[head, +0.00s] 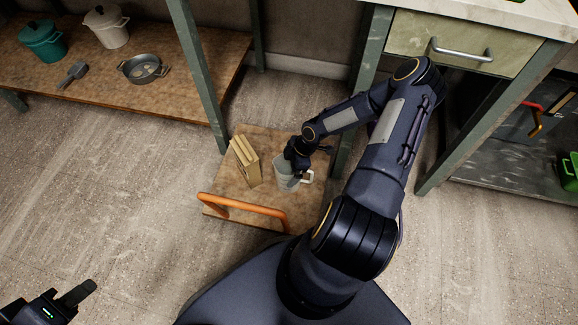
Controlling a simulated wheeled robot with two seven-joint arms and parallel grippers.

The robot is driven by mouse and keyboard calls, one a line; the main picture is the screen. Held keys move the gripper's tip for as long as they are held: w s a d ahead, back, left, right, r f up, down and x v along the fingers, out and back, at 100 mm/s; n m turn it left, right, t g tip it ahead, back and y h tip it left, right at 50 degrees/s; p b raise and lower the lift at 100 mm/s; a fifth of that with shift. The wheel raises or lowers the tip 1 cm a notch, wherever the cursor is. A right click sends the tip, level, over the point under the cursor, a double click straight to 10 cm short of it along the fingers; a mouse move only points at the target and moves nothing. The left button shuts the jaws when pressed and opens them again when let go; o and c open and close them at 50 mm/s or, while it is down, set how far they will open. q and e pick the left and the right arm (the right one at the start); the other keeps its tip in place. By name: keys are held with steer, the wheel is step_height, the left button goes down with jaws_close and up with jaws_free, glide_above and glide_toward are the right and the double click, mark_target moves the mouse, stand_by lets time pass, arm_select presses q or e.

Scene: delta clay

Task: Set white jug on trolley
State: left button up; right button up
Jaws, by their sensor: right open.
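The white jug (283,184) stands on the wooden top of a low trolley (230,198) with an orange handle (245,206). Its handle points right. My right gripper (293,177) is at the jug from above, its jaws open, and hides part of the rim. I cannot tell whether its fingers touch the jug. My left gripper (78,294) is at the bottom left corner, far from the trolley. Only one of its fingers shows clearly, and it holds nothing that I can see.
A tan upright box-like item (245,162) stands on the trolley, left of the jug. A wooden shelf (90,95) at upper left bears a teal pot (42,40), a white pot (106,27) and a pan (144,69). A green table leg (198,75) rises behind the trolley.

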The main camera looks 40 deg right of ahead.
step_height(320, 180, up, 23)
steer(key=s+d+m+g+h+p, duration=0.1)
steer(key=s+d+m+h+p, duration=0.1)
steer(key=p, duration=0.3)
steer(key=s+a+r+m+h, duration=0.1)
steer(key=s+a+r+m, duration=0.1)
steer(key=r, duration=0.4)
steer(key=s+a+r+m, duration=0.2)
steer(key=r+m, duration=0.1)
steer(key=r, duration=0.3)
steer(key=s+a+r+m+t+y, duration=0.2)
steer(key=s+a+r+m+t, duration=0.2)
steer(key=s+a+r+m, duration=0.3)
steer(key=s+a+r, duration=0.3)
steer(key=a, duration=0.1)
steer(key=shift+s+y, duration=0.4)
steer(key=shift+r, duration=0.1)
